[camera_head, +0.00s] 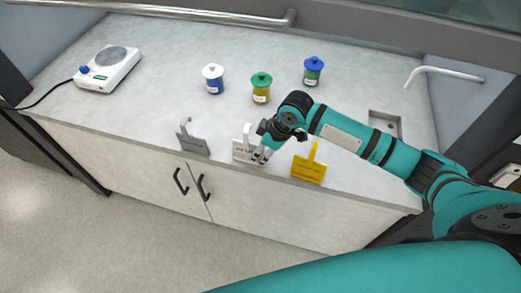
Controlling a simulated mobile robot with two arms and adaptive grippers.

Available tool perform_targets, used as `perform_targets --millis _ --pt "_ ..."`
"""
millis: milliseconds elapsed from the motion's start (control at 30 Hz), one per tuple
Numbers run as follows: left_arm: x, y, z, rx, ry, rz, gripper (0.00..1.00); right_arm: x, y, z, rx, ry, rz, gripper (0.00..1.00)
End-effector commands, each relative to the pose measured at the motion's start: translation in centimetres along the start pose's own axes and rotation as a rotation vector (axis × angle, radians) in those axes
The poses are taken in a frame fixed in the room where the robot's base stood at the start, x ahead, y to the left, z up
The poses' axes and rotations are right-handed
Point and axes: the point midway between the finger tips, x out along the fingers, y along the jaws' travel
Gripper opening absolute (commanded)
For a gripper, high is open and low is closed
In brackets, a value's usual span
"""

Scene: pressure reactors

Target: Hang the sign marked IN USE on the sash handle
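Three hooked signs stand near the front edge of the counter: a grey one (193,145), a white one (242,151) and a yellow one (308,169). Their lettering is too small to read surely, so I cannot tell which says IN USE. My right gripper (261,154) is at the right side of the white sign and covers part of it. I cannot tell whether its fingers are closed on it. The sash handle (190,14) is a metal bar along the top left, with nothing hanging on its visible length. My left gripper is out of view.
Jars with a white lid (214,79), a green lid (261,88) and a blue lid (313,71) stand mid-counter. A white stirrer plate (109,69) is at the left. A bent white spout (445,73) and a recessed sink (385,122) are at the right. The left middle counter is clear.

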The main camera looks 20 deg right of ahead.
Motion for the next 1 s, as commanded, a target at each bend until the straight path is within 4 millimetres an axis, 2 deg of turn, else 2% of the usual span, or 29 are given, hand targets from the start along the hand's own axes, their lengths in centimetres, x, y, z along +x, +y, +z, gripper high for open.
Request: perform_targets --millis 167,333,700,833,1000 --pt "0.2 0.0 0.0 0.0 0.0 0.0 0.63 0.1 0.0 0.0 0.0 0.0 0.0 0.31" --pt "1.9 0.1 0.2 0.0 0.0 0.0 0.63 0.3 0.1 0.1 -0.002 0.003 0.003 0.31" --pt "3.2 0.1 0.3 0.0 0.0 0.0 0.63 -8.4 -0.7 -0.1 -0.001 0.002 0.005 0.31" --pt "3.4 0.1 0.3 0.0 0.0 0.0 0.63 -10.4 -0.7 -0.1 0.0 0.001 0.003 0.31" --pt "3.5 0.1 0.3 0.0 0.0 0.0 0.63 -11.8 -0.8 -0.1 0.0 0.001 0.0 0.31"
